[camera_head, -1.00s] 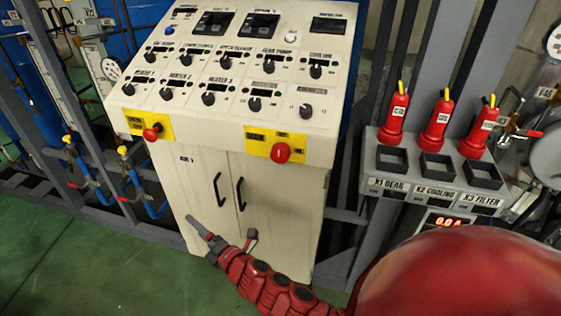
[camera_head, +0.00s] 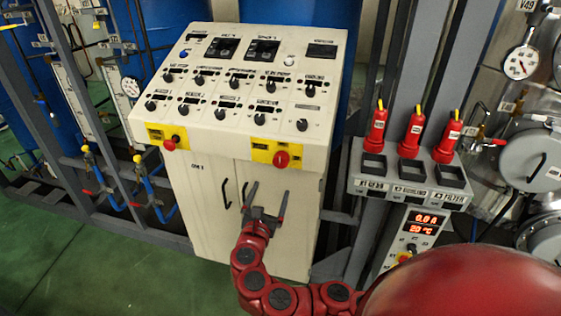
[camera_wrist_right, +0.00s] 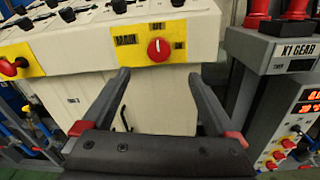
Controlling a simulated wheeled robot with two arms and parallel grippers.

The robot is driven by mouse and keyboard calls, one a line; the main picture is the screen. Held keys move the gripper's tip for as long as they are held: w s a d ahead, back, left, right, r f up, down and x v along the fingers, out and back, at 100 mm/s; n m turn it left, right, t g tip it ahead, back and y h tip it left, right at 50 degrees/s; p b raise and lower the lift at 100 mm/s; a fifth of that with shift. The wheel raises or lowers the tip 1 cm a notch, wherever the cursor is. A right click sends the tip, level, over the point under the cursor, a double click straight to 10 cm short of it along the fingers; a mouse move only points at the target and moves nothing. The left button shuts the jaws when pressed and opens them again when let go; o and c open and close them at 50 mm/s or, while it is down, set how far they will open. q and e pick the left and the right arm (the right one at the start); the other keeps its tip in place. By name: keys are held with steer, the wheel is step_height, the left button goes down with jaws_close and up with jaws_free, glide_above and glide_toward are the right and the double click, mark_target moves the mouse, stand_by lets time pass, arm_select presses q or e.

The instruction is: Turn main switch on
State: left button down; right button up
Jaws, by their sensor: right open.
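The main switch (camera_head: 281,159) is a red rotary knob on a yellow plate, at the right of the cream control cabinet's front edge. It also shows in the right wrist view (camera_wrist_right: 159,50), with its white mark pointing up. My right gripper (camera_head: 268,192) is in front of the cabinet doors, just below the switch. Its fingers are open and empty and point toward the cabinet. In the right wrist view the knob lies beyond and between the fingertips (camera_wrist_right: 158,78), not touched. My left gripper is not in view.
A second red knob (camera_head: 169,144) sits on a yellow plate (camera_head: 155,132) at the panel's left. Several black knobs cover the sloped panel (camera_head: 185,118). Door handles (camera_head: 227,193) are behind the gripper.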

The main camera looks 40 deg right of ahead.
mark_target(280, 162)
steer(key=p+x, duration=0.3)
steer(key=x, duration=0.9)
steer(key=shift+w+d+r, duration=0.1)
steer(key=shift+w+r, duration=0.05)
steer(key=shift+x, duration=0.8)
steer(key=shift+c, duration=0.3)
